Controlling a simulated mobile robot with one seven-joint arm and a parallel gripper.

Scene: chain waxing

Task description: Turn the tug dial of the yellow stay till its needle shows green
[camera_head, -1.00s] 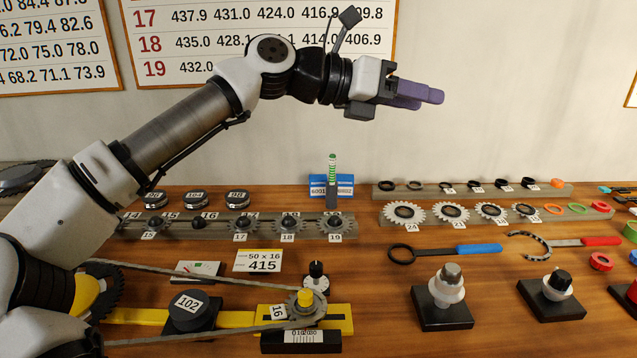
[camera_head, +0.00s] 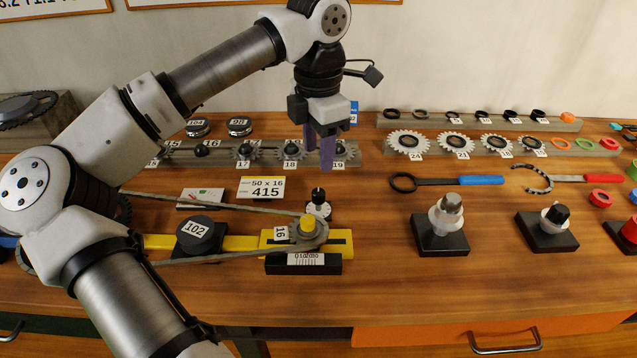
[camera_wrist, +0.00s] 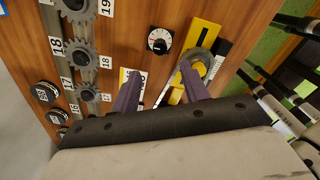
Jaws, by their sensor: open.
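The tug dial (camera_head: 318,205) is a black knob with a pointer mark on a round white scale. It stands just behind the right end of the yellow stay (camera_head: 165,242). In the wrist view the dial (camera_wrist: 159,41) shows ahead, between the lines of my fingers. A small white meter (camera_head: 200,198) with colored marks sits behind the belt on the left; its needle is too small to read. My gripper (camera_head: 319,158) points down above and behind the dial, apart from it. Its purple fingers (camera_wrist: 160,75) are open and empty.
A grey belt (camera_head: 210,260) loops around the yellow hub (camera_head: 307,225) near the dial. A sign reading 415 (camera_head: 265,188) stands left of it. A rack of small gears (camera_head: 265,152) lies behind. Bare wood (camera_head: 370,215) is free to the right.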

